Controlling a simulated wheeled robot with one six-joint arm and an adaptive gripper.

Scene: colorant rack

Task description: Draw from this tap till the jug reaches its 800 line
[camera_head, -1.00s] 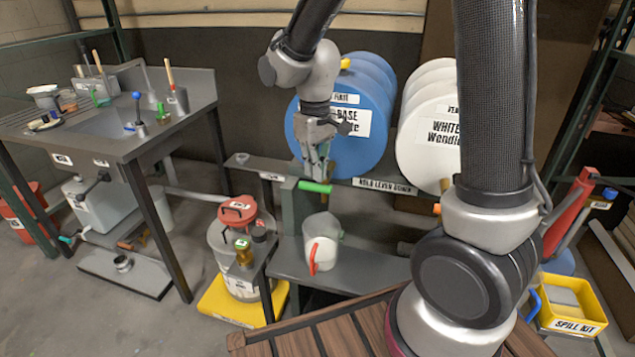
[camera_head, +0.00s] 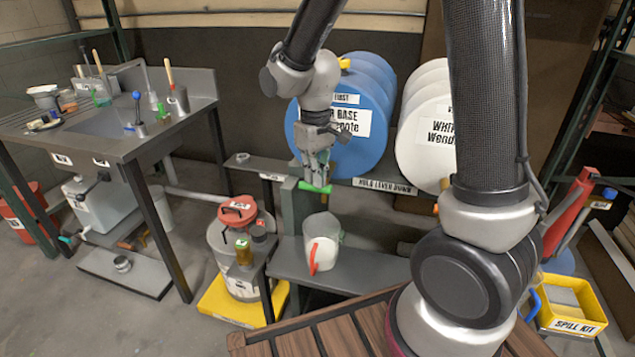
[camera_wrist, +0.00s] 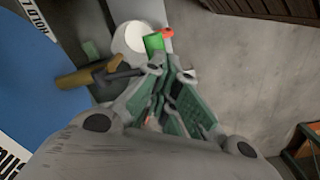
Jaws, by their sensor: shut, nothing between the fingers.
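The blue drum (camera_head: 375,85) lies on its side on the rack, with a label partly hidden by my arm. A green lever handle (camera_head: 315,188) sits below its front, and a brass tap (camera_wrist: 88,75) shows in the wrist view. The jug (camera_head: 321,232), pale with a red handle, stands on the low shelf below the lever. White shows in it, but its level and marks cannot be read. My gripper (camera_head: 314,173) is shut and empty, pointing down just above the green lever. Whether the fingertips touch the lever I cannot tell.
A white drum (camera_head: 425,125) lies to the right. A "HOLD LEVER DOWN" plate (camera_head: 384,187) is on the rack's bar. A red-lidded container (camera_head: 236,250) stands left of the jug on a yellow base. A sink bench (camera_head: 110,140) is at the left; a spill kit (camera_head: 570,305) is at the right.

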